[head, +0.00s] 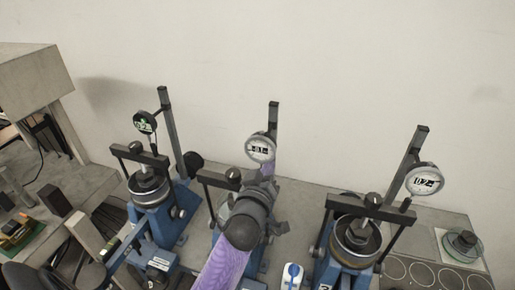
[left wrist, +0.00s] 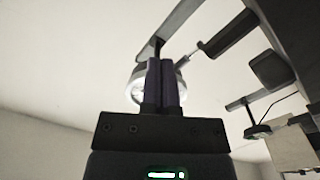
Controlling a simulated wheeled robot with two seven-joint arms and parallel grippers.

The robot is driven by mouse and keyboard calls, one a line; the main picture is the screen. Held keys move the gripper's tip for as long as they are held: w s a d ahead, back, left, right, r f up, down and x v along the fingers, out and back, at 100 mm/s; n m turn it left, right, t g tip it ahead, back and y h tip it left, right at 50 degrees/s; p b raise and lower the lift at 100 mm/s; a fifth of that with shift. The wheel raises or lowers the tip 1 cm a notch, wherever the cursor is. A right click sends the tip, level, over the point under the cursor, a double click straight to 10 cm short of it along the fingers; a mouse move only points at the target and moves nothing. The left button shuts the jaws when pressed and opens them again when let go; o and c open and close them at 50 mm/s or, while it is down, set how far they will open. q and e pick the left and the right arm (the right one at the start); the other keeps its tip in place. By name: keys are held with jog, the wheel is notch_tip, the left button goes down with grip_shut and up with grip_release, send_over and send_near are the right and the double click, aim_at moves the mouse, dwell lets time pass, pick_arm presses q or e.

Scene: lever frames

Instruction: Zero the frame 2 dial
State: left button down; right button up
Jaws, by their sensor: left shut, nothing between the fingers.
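Three blue lever frames stand in a row, each with a round dial on an upright post. The middle frame's dial (head: 261,149) is white-faced with dark marks, too small to read surely. I take this as the frame 2 dial by position; I cannot read a frame number. My left gripper (head: 267,170) is just below this dial, its wrist hiding much of the middle frame. In the left wrist view, the shut, empty fingers (left wrist: 166,64) stand in front of the dial (left wrist: 139,84) and hide most of its face. Contact cannot be told. My right gripper is out of view.
Crossbars and posts stand close around my left gripper. A blue-and-white item (head: 292,276) is at the front. A wall is behind; a round glass dish (head: 462,244) is far right.

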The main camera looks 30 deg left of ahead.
pick_arm(q)
jog(key=shift+w+d+r+p, duration=0.15)
jog(key=shift+d+r+p, duration=0.4)
jog(key=shift+d+r, duration=0.05)
jog(key=shift+d+f, duration=0.1)
jog(key=shift+d, duration=0.05)
dwell(0.4)
